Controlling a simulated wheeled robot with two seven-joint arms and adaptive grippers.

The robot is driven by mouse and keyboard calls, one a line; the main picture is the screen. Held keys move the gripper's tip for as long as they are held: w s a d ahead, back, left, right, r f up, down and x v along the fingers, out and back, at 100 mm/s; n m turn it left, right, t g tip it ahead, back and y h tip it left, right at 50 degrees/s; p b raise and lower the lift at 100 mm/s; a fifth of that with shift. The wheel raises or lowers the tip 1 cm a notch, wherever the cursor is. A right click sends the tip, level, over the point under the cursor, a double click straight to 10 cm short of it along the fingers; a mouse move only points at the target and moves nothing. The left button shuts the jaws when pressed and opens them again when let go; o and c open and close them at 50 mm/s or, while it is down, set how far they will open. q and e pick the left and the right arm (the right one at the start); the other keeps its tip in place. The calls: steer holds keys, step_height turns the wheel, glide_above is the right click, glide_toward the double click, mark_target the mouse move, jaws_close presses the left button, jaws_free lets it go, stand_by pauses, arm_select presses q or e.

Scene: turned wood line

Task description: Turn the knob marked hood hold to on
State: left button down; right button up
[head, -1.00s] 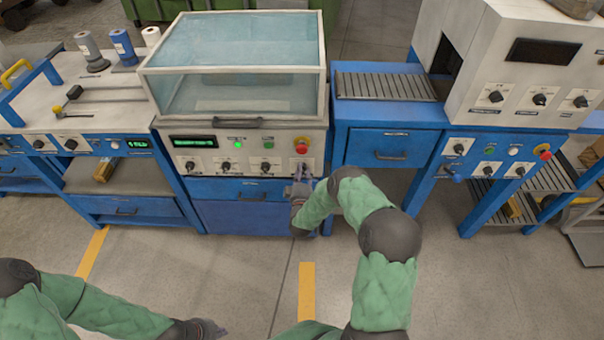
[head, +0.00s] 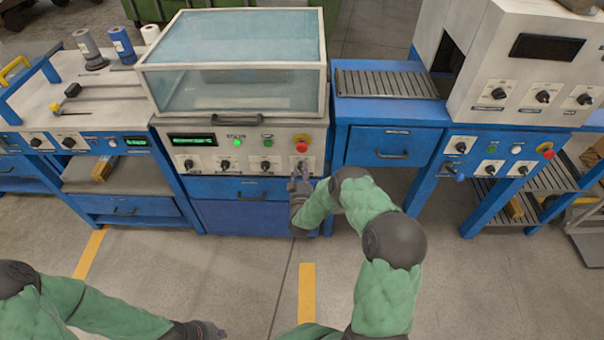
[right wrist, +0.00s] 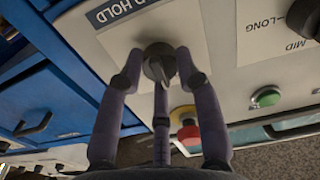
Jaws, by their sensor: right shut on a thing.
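The knob's setting marks cannot be read. My left gripper (head: 215,331) hangs low over the floor, far from the panel; its fingers are too small to judge.
A red stop button (head: 301,146) sits just above my right gripper; it also shows in the right wrist view (right wrist: 189,135). A green button (right wrist: 266,97) and another knob (right wrist: 304,18) are nearby. A clear hood (head: 235,65) tops the machine. The floor in front is open.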

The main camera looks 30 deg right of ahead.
steer(key=m, duration=0.1)
steer(key=m+b, duration=0.1)
steer(key=m, duration=0.3)
steer(key=shift+s+f, duration=0.1)
steer(key=shift+f, duration=0.15)
steer(key=shift+a+m, duration=0.1)
steer(key=shift+m, duration=0.2)
steer(key=o, duration=1.1)
steer(key=shift+o, duration=0.2)
steer(key=shift+r, duration=0.1)
steer(key=v, duration=1.2)
